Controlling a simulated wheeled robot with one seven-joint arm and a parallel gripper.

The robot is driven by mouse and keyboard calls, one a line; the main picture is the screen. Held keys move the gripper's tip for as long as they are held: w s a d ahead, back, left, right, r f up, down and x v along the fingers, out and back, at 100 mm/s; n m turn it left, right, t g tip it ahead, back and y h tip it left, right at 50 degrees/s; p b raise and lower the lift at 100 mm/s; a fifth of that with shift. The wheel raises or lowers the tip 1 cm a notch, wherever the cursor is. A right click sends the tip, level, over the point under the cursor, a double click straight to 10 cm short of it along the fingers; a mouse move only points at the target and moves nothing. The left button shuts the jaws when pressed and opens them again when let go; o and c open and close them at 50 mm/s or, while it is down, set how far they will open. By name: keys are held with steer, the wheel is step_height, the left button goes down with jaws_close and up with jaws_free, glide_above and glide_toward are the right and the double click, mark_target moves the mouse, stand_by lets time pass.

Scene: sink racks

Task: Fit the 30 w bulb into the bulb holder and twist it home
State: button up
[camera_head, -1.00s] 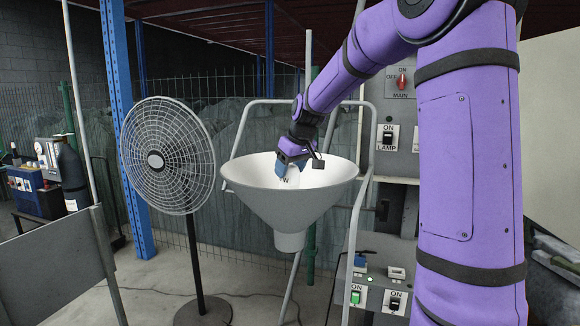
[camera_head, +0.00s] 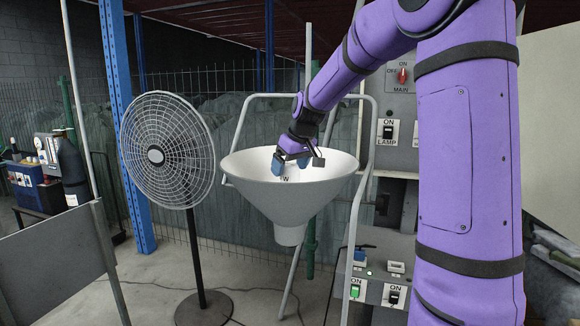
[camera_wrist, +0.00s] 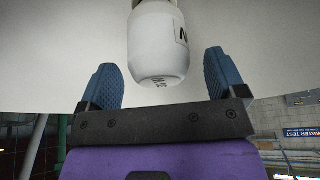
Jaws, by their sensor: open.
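The white bulb (camera_wrist: 157,45) stands inside the wide grey-white funnel-shaped shade (camera_head: 290,222), and only its printed top (camera_head: 285,178) shows over the rim in the head view. The holder is hidden inside the shade. My gripper (camera_head: 290,168) reaches down at the shade's mouth. In the wrist view my gripper (camera_wrist: 168,75) is open, with one blue padded finger on each side of the bulb's rounded end. The fingers are apart from the bulb, with a gap on both sides. The bulb's print is only partly readable.
A standing fan (camera_head: 168,152) is left of the shade. A grey tube frame (camera_head: 356,215) surrounds the shade. A switch panel (camera_head: 375,285) with lamp and main switches stands at the right. A blue post (camera_head: 125,130) rises behind the fan.

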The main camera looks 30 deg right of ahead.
steer(key=v, duration=1)
steer(key=shift+r, duration=0.35)
steer(key=shift+s, duration=0.1)
steer(key=s+a+h, duration=0.1)
steer(key=s+a, duration=1.1)
steer(key=s, duration=0.2)
steer(key=s+a+f, duration=0.2)
steer(key=s+f, duration=0.1)
steer(key=s, duration=0.5)
steer(key=s+a+f+m, duration=0.1)
steer(key=s+a+f, duration=0.1)
steer(key=s+f, duration=0.2)
steer(key=s, duration=0.3)
steer(key=shift+s+m, duration=0.3)
steer(key=shift+s, duration=0.1)
steer(key=shift+c, duration=0.3)
